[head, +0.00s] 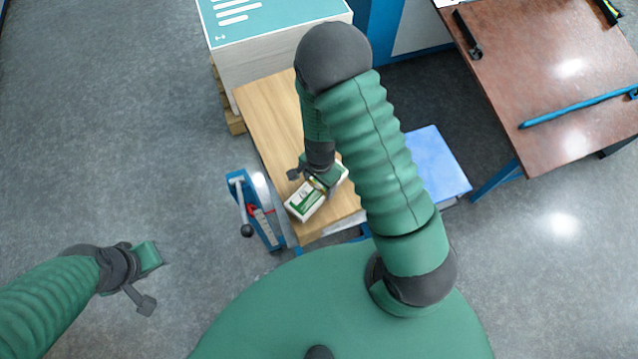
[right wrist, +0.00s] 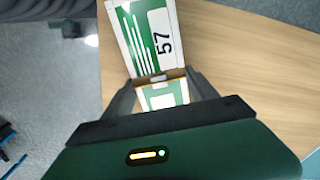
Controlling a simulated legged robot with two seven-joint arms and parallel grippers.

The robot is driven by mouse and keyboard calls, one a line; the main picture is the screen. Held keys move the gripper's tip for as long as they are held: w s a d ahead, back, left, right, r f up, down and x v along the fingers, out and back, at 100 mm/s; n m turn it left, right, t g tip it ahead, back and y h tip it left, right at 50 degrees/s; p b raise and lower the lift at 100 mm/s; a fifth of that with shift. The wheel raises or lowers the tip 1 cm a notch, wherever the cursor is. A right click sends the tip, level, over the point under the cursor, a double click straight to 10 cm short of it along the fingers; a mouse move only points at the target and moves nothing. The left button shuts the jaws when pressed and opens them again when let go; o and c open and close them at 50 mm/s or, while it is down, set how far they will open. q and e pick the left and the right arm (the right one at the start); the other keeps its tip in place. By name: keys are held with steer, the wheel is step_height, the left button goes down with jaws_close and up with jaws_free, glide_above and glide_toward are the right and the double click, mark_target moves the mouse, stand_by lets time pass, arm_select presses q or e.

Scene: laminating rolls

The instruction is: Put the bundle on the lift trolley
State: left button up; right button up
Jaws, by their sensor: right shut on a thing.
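A white and green pack, which I take for the bundle (head: 303,204), is at the near end of a wooden top (head: 268,110). My right gripper (head: 319,184) is shut on it from above. In the right wrist view the bundle (right wrist: 150,40) shows a label reading 57, between the fingers of the gripper (right wrist: 163,88). I cannot tell if it touches the wood. A flat light-blue platform (head: 436,163), possibly the lift trolley, is right of the wooden top, partly behind my right arm. My left gripper (head: 150,280) is open and empty over the floor.
A blue frame with a lever and a red part (head: 256,212) stands left of the wooden top. A large white box with a teal top (head: 270,50) is behind. A brown table (head: 550,70) with a blue bar (head: 575,108) is at right. The left floor is clear.

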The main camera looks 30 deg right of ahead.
steer(key=shift+f, duration=0.55)
steer(key=o, duration=1.7)
steer(key=shift+o, duration=0.2)
